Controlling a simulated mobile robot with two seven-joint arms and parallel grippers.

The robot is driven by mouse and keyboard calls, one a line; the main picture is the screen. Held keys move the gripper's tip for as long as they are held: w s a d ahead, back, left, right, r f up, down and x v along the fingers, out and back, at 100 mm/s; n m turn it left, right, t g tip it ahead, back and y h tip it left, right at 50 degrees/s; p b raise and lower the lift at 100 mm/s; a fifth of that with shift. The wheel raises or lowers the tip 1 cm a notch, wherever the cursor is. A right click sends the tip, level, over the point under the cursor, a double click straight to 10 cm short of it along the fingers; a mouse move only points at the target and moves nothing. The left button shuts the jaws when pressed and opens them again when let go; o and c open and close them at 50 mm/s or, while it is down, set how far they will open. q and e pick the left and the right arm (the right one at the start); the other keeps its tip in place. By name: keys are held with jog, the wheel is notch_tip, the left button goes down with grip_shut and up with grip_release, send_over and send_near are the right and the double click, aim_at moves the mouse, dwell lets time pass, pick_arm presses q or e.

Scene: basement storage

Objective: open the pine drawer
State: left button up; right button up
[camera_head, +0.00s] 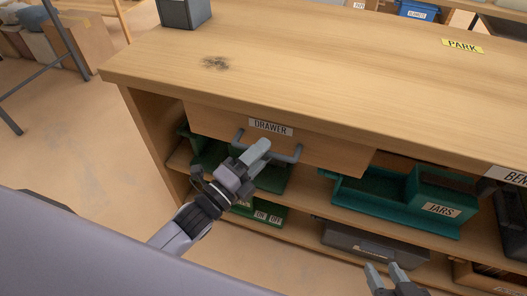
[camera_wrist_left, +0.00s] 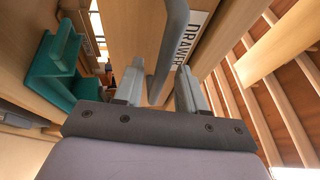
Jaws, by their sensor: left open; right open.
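The pine drawer (camera_head: 330,153) sits under the bench top, with a "DRAWER" label (camera_head: 271,127) on its front. It looks shut or nearly so. Its grey bar handle (camera_head: 286,157) runs across the front below the label. My left gripper (camera_head: 257,155) is at the handle and hides part of it. In the left wrist view the open fingers of the left gripper (camera_wrist_left: 158,88) stand either side of the handle bar (camera_wrist_left: 170,48), not closed on it. My right gripper (camera_head: 386,275) is open and empty, low in front of the shelves.
The wooden bench top (camera_head: 340,65) overhangs the drawer. Below are shelves with a green tray (camera_head: 372,190), a "JARS" bin (camera_head: 440,205) and a dark grey box (camera_head: 370,243). A grey box (camera_head: 184,12) stands on the bench top.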

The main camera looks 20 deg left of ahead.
pick_arm(q)
jog(key=shift+w+d+r, duration=0.1)
jog(key=shift+w+d, duration=0.1)
jog(key=shift+w, duration=0.3)
grip_shut()
jog(key=shift+s, duration=0.1)
